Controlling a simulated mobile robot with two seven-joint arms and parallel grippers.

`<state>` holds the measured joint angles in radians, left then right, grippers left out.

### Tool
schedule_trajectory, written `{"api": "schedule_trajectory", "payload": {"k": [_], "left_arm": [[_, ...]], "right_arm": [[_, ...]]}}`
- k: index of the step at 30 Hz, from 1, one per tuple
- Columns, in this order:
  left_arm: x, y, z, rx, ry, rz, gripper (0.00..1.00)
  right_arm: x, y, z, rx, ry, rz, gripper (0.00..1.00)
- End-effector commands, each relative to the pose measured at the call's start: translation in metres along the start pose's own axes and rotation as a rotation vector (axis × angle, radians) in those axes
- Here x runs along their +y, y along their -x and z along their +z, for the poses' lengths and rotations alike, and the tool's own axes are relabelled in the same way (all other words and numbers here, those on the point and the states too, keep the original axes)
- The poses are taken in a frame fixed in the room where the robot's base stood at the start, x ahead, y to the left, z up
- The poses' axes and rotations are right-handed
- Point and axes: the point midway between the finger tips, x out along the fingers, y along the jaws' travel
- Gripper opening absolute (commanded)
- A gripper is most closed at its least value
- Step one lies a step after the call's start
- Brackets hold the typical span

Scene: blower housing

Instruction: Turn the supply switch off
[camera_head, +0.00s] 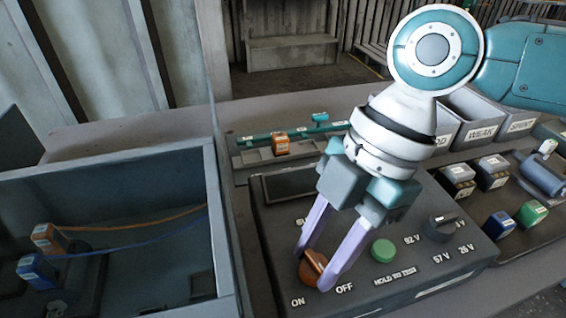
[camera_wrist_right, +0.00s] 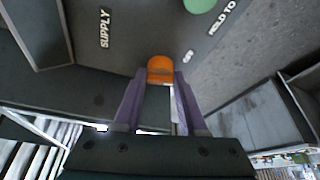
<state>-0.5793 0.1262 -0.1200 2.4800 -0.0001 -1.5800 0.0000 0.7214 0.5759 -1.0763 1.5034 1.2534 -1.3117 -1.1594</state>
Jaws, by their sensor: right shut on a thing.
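The supply switch (camera_head: 311,272) is an orange knob on the front of a dark grey control box (camera_head: 470,262), between the printed words ON and OFF. My right gripper (camera_head: 313,266) reaches down over it, with one purple finger on each side, shut on the knob. In the right wrist view the orange knob (camera_wrist_right: 160,66) sits between the purple fingertips (camera_wrist_right: 160,80), near the SUPPLY label. The fingers partly cover the knob, so I cannot tell which word it points to. My left gripper is not in view.
A green button (camera_head: 383,250) and a dark rotary dial (camera_head: 440,228) with voltage labels sit right of the switch. An open grey housing (camera_head: 120,170) with orange and blue wired plugs stands left. Labelled bins (camera_head: 483,135) and a parts tray with coloured blocks (camera_head: 500,224) are at right.

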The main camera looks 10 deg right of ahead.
Motion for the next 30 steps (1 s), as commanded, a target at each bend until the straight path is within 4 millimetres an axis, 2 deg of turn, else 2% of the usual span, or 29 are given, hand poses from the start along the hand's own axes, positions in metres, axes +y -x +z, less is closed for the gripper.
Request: {"api": "schedule_trajectory", "payload": {"k": [3, 15, 30], "left_arm": [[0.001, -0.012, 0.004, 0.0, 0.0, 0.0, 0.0], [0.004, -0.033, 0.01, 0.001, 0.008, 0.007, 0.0], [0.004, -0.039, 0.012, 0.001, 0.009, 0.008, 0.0]], "right_arm": [[0.002, -0.003, 0.0, 0.002, 0.099, -0.039, 0.0], [0.003, -0.002, 0.0, 0.0, 0.376, -0.155, 0.0], [0.003, -0.001, -0.001, -0.001, 0.491, -0.202, 0.0]]}}
